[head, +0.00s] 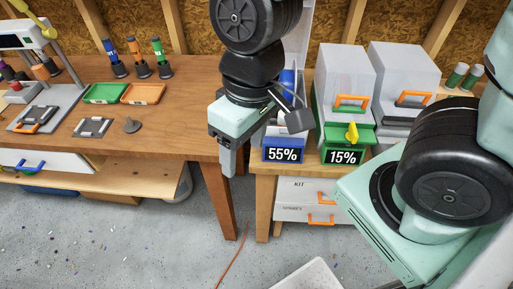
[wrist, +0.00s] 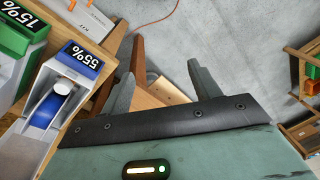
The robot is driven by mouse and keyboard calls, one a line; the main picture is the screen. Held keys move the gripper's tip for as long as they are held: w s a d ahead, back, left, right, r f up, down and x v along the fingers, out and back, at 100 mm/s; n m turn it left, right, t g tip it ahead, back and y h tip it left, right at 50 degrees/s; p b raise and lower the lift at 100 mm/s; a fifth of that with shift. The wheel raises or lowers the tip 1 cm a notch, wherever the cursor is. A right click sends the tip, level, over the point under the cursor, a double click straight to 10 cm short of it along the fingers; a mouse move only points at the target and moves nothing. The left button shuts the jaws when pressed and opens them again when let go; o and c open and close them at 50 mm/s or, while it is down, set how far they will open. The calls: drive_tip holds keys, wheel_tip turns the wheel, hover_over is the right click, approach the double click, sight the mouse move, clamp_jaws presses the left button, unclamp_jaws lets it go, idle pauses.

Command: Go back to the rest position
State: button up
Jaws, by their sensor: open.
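My gripper (head: 229,163) hangs in the head view with its fingers pointing down, in front of the gap between the long wooden workbench (head: 185,92) and the smaller printer stand (head: 263,190). In the wrist view my gripper (wrist: 161,72) has its two grey fingers spread wide apart. Nothing is between them but a view of wood and the floor beyond. Part of the blue-fronted machine is hidden behind my arm in the head view.
The blue 55% display (head: 283,155) and green 15% display (head: 344,157) are close on the right; a yellow piece (head: 352,133) stands above the green one. Green (head: 106,93) and orange (head: 143,94) trays lie on the bench. A white bin (head: 308,275) is on the floor.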

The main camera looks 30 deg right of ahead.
drive_tip(key=s+n, duration=0.1)
drive_tip(key=s+r, duration=0.1)
drive_tip(key=s+n, duration=0.1)
drive_tip(key=shift+s+d+r+n+h, duration=0.15)
drive_tip(key=shift+r+n+h, duration=0.15)
drive_tip(key=shift+r+h, duration=0.1)
wheel_tip(320, 180, down, 5)
drive_tip(key=b, duration=0.5)
drive_tip(key=shift+f, duration=0.15)
drive_tip(key=shift+d, duration=0.1)
idle(0.5)
